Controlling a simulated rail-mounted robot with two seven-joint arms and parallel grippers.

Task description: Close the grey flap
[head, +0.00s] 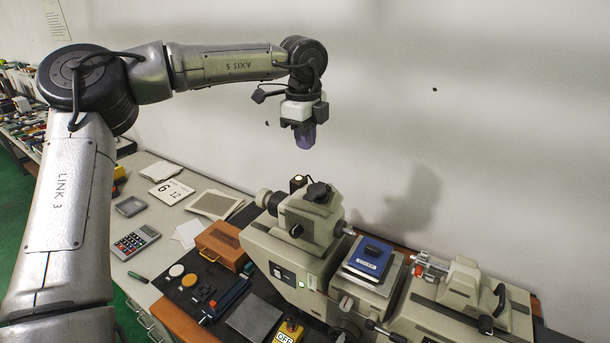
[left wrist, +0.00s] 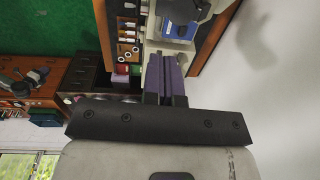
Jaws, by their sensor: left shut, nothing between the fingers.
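My left gripper (head: 305,138) hangs in the air near the wall, fingers pointing down, above and behind the bench machine (head: 315,240). Its purple fingers are together and empty, and they also show in the left wrist view (left wrist: 165,75). I cannot make out with certainty which part is the grey flap; no plainly open flap shows in either view. A blue block (head: 371,253) sits on a metal plate in the middle of the machine, and it shows in the left wrist view (left wrist: 181,33), apart from the fingers. My right gripper is out of view.
A wooden box (head: 224,246), a yellow OFF block (head: 288,332) and a dark grey plate (head: 254,318) lie left of the machine. A calculator (head: 136,241) and a tray (head: 130,206) are on the pale bench. The space around the gripper is clear; the wall is behind.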

